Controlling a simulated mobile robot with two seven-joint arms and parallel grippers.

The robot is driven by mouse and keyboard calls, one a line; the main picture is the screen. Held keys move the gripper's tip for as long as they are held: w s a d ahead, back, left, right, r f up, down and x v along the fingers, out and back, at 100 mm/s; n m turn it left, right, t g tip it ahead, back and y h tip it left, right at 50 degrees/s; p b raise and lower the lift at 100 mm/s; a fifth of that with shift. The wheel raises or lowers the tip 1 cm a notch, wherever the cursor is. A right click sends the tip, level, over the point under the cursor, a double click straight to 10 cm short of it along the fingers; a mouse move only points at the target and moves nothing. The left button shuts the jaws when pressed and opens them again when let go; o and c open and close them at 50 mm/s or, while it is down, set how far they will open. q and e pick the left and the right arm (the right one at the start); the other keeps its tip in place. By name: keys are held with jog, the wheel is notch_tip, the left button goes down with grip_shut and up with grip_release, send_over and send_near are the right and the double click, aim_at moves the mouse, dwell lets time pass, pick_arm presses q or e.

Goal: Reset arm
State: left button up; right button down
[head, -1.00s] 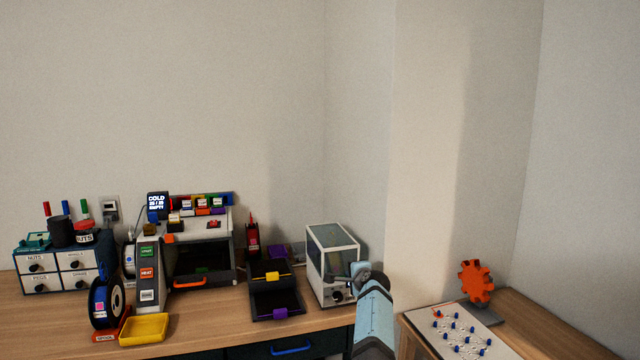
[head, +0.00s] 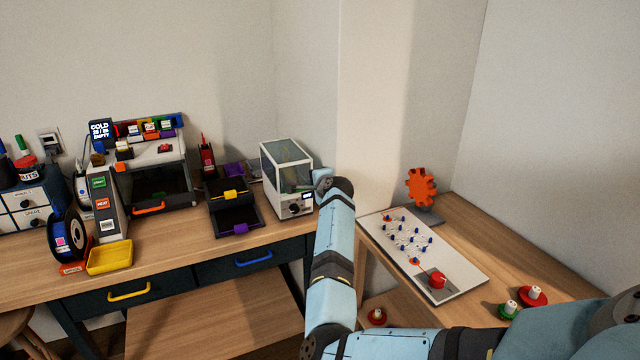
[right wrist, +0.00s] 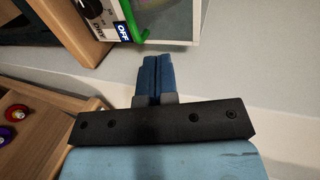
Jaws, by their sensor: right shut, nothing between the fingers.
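My right arm comes in from the lower right in the head view and reaches up to the white glass-sided box (head: 288,180). Its gripper end is mostly hidden by the wrist beside the box's right side. In the right wrist view my right gripper (right wrist: 157,62) is shut, its blue fingers together with nothing between them. The fingertips are just below the front of the box with its OFF label (right wrist: 122,31). A green curved part (right wrist: 131,18) shows beside that label. I cannot tell whether the fingers touch the box. My left gripper is not in view.
The printer (head: 150,165), spool (head: 68,235), yellow tray (head: 110,257) and black purple-handled tray (head: 232,216) stand on the bench left of my arm. A white pegboard (head: 455,275), orange gear (head: 421,187) and red and green knobs (head: 533,295) are on the right table.

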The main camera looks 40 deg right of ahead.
jog(key=shift+v, duration=2.25)
jog(key=shift+s+f, duration=0.1)
jog(key=shift+f, duration=0.05)
